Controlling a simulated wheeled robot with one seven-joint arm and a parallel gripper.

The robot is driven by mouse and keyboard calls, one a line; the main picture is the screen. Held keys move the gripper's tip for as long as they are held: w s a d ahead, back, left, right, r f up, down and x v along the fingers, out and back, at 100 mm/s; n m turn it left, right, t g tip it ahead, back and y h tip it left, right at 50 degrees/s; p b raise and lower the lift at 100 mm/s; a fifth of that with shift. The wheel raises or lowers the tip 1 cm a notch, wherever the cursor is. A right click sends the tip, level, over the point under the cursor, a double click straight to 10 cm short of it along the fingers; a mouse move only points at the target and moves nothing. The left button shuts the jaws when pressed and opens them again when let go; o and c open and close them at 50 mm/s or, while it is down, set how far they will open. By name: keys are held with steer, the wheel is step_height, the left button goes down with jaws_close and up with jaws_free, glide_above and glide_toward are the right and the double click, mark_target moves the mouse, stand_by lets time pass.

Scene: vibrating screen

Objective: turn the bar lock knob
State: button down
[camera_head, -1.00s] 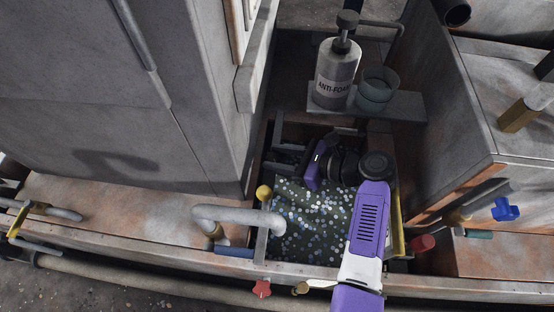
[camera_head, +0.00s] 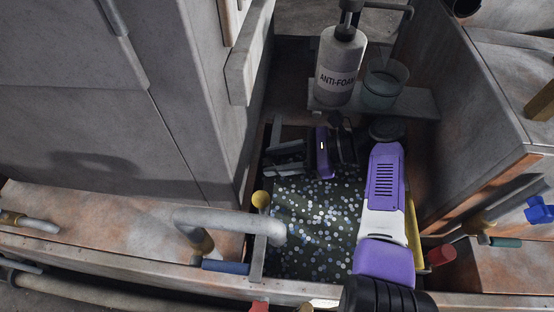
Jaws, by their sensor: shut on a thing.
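My gripper (camera_head: 286,158) is low in the dark box in the middle. Its purple and black hand (camera_head: 323,152) lies to the right, and its grey fingers point left toward the box's left wall. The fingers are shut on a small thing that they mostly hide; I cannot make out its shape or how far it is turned. I cannot tell for sure which part is the bar lock knob. A yellow round knob (camera_head: 261,199) stands just below the fingers, apart from them. A red knob (camera_head: 259,306) is partly cut off at the bottom edge.
A bottle marked ANTI-FOAM (camera_head: 340,70) and a grey cup (camera_head: 383,83) stand on a shelf behind. A thick grey pipe (camera_head: 225,218) arches at the left. A red handle (camera_head: 440,255) and a blue knob (camera_head: 539,210) are at the right. Speckled foamy liquid (camera_head: 315,225) fills the box.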

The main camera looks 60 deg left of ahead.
steer(key=shift+s+f, duration=0.1)
steer(key=c, duration=0.9)
jaws_free()
steer(key=shift+o, duration=0.2)
steer(key=shift+r+p, duration=0.2)
steer(key=shift+p, duration=0.3)
